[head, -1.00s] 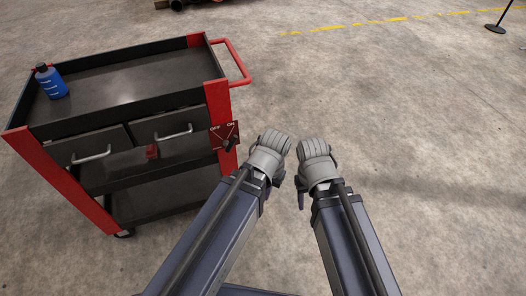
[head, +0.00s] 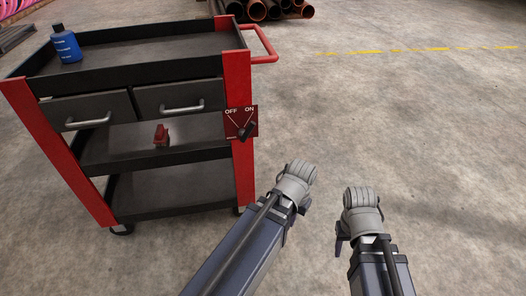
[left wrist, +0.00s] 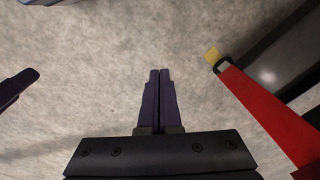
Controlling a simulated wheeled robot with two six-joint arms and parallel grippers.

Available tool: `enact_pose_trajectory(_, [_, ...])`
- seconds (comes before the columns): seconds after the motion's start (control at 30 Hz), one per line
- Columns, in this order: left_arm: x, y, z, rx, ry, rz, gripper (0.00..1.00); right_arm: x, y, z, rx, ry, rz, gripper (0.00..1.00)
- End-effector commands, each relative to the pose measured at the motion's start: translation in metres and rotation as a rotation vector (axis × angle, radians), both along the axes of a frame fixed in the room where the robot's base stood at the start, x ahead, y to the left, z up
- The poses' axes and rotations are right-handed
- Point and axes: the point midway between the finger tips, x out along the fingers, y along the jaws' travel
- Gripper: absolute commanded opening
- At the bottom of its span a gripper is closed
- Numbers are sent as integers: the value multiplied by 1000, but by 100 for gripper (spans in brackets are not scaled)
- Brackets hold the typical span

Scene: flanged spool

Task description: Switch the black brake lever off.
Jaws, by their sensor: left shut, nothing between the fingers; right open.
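The black brake lever (head: 247,130) sits on a small red plate (head: 231,116) marked OFF at left and ON at right. The lever leans up and right, to the ON side. The plate is on the right front post of the red and black cart. My left gripper is below and right of the plate in the head view, its fingers mostly hidden by the wrist. In the left wrist view its fingers (left wrist: 159,73) are shut with nothing between them. My right gripper (head: 341,236) is open and empty, further right, over the floor.
The cart (head: 244,180) has two drawers, a blue bottle (head: 66,44) on top, a small red object (head: 161,134) on the middle shelf and a red side handle (head: 270,45). Dark pipes (head: 262,10) lie behind it. The floor to the right is clear.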

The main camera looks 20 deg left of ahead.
Motion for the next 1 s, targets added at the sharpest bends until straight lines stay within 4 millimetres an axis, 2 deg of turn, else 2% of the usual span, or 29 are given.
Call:
enact_pose_trajectory(0.03, [2,4,-27,2,-4,7,0,0,0,-27,0,0,0,50])
enact_pose_trajectory(0.47, [23,41,-134,76,-40,35,0,1,0,-136,0,-2,0,50])
enact_pose_trajectory(0.7, [45,77,-187,236,-69,0,0,1,0,-197,0,-3,0,50])
enact_pose_trajectory(0.8, [63,101,-200,386,-87,-50,0,1,0,-222,-1,-4,0,50])
enact_pose_trajectory(0.83, [69,109,-198,441,-92,-71,0,1,0,-226,-1,-4,0,50])
enact_pose_trajectory(1.0, [103,137,-166,745,-111,-185,0,1,0,-234,-1,-4,0,50])
